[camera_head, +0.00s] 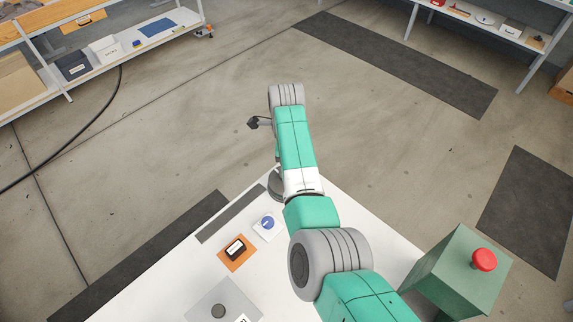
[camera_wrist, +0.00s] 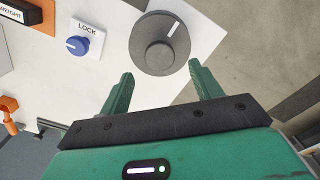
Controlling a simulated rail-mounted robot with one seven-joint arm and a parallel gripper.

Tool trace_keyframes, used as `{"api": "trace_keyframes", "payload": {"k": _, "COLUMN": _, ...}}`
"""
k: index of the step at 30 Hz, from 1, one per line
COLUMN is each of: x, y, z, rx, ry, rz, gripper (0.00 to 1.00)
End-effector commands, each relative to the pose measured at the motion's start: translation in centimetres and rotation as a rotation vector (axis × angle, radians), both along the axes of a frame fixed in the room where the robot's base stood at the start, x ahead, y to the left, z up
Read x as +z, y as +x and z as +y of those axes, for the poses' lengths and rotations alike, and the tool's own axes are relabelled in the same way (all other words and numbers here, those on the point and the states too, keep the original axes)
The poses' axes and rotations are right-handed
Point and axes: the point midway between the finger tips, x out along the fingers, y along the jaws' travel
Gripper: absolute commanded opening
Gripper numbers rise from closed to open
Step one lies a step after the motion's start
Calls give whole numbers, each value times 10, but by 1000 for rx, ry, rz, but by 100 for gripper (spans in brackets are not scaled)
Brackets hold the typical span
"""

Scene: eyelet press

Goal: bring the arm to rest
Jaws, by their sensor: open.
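My gripper (camera_wrist: 160,76) shows in the wrist view with its two green fingers spread apart and nothing between them. A dark grey round dial (camera_wrist: 150,58) with a white pointer mark lies just beyond the fingertips. Whether the fingers touch it I cannot tell, but a gap shows between them and its centre knob. In the head view my green and grey arm reaches out over the white panel (camera_head: 185,270), and the fingers are not clearly visible. The dial (camera_head: 273,187) is partly hidden behind my arm there.
A blue knob (camera_wrist: 77,45) on a plate marked LOCK and an orange WEIGHT plate (camera_wrist: 46,14) lie left of the dial. A green box with a red button (camera_head: 484,260) stands at right in the head view. Shelves (camera_head: 165,30) stand far back; the floor between is clear.

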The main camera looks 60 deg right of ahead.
Motion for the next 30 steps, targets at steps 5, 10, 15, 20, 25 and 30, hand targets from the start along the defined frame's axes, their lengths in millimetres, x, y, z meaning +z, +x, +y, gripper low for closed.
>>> {"api": "trace_keyframes", "payload": {"k": 5, "x": 24, "y": 0, "z": 0, "rx": 0, "ry": 0, "rz": 0, "gripper": 64}}
{"api": "trace_keyframes", "payload": {"k": 10, "x": 27, "y": 0, "z": 0, "rx": 0, "ry": 1, "rz": 0, "gripper": 64}}
{"api": "trace_keyframes", "payload": {"k": 15, "x": 27, "y": 0, "z": 0, "rx": 0, "ry": 1, "rz": 0, "gripper": 64}}
{"api": "trace_keyframes", "payload": {"k": 20, "x": 27, "y": 0, "z": 0, "rx": 0, "ry": 1, "rz": 0, "gripper": 64}}
{"api": "trace_keyframes", "payload": {"k": 25, "x": 27, "y": 0, "z": 0, "rx": 0, "ry": 1, "rz": 0, "gripper": 64}}
{"api": "trace_keyframes", "payload": {"k": 30, "x": 47, "y": 28, "z": 1, "rx": 148, "ry": -128, "rz": -70, "gripper": 64}}
